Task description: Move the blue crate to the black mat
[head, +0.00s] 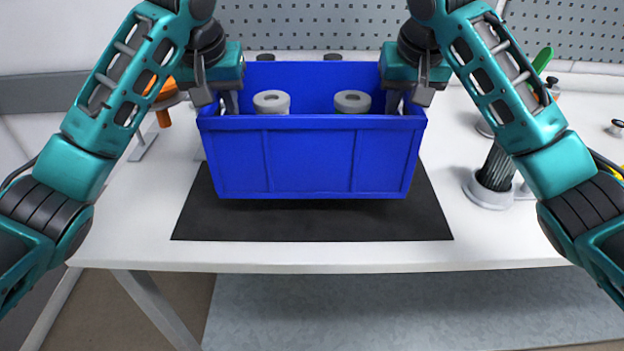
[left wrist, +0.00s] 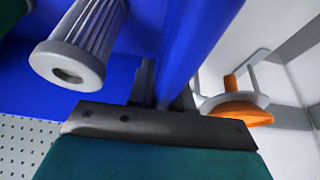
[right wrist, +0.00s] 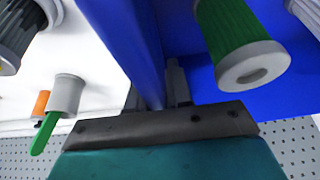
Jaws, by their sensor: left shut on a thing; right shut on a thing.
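The blue crate (head: 312,160) is in the middle of the head view, over the black mat (head: 310,220). A dark shadow lies under it; whether its bottom touches the mat I cannot tell. Two grey ring-topped parts (head: 271,101) (head: 352,101) stand inside it. My left gripper (head: 228,103) is shut on the crate's left end wall, and my right gripper (head: 394,103) is shut on its right end wall. The left wrist view shows the blue wall (left wrist: 190,45) between the left fingers. The right wrist view shows the blue wall (right wrist: 125,40) between the right fingers.
The white table (head: 130,220) has bare room left of the mat. A dark ribbed part on a grey base (head: 489,190) stands right of the mat. An orange item on a stand (head: 165,98) is behind my left arm. A grey perforated panel (head: 300,22) closes the back.

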